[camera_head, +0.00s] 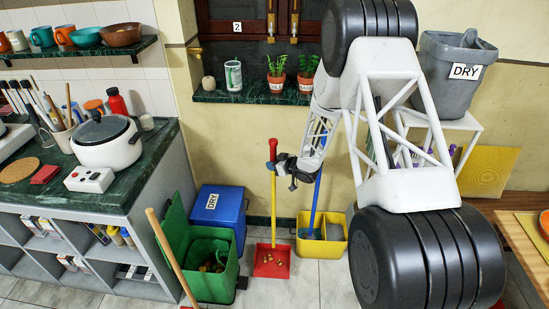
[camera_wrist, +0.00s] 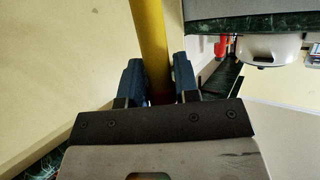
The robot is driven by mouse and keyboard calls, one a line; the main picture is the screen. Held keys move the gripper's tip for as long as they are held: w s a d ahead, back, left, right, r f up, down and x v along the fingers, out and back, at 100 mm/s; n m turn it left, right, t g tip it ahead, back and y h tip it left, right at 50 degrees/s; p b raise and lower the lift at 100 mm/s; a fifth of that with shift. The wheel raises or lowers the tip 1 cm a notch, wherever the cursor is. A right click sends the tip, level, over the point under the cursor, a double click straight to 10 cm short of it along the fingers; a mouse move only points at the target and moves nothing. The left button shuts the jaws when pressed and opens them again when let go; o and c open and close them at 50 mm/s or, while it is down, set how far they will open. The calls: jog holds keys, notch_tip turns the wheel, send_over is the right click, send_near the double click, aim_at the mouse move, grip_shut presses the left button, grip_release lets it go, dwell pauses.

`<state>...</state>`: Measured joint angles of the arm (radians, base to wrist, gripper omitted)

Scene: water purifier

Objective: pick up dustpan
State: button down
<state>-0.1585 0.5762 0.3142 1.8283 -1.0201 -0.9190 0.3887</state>
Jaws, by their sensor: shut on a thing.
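The dustpan has a red pan (camera_head: 270,263) with small brown bits in it, and an upright yellow handle (camera_head: 273,210) with a red top. The pan is at floor level in the head view; I cannot tell whether it touches the floor. My gripper (camera_head: 276,167) is at the upper part of the handle, just below its red top. In the wrist view the yellow handle (camera_wrist: 152,45) runs between the two blue fingers of my gripper (camera_wrist: 158,80), which are shut on it. The pan is outside the wrist view.
A yellow bucket (camera_head: 333,248) with a blue-handled tool stands right of the pan. An open green bin (camera_head: 215,285) and a blue bin marked DRY (camera_head: 220,203) stand left. A wooden stick (camera_head: 172,258) leans in front. The windowsill (camera_head: 249,98) holds potted plants.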

jog(key=shift+s, duration=1.5)
jog(key=c, duration=1.5)
grip_release()
jog(key=shift+c, duration=0.2)
grip_shut()
jog(key=shift+r, duration=0.2)
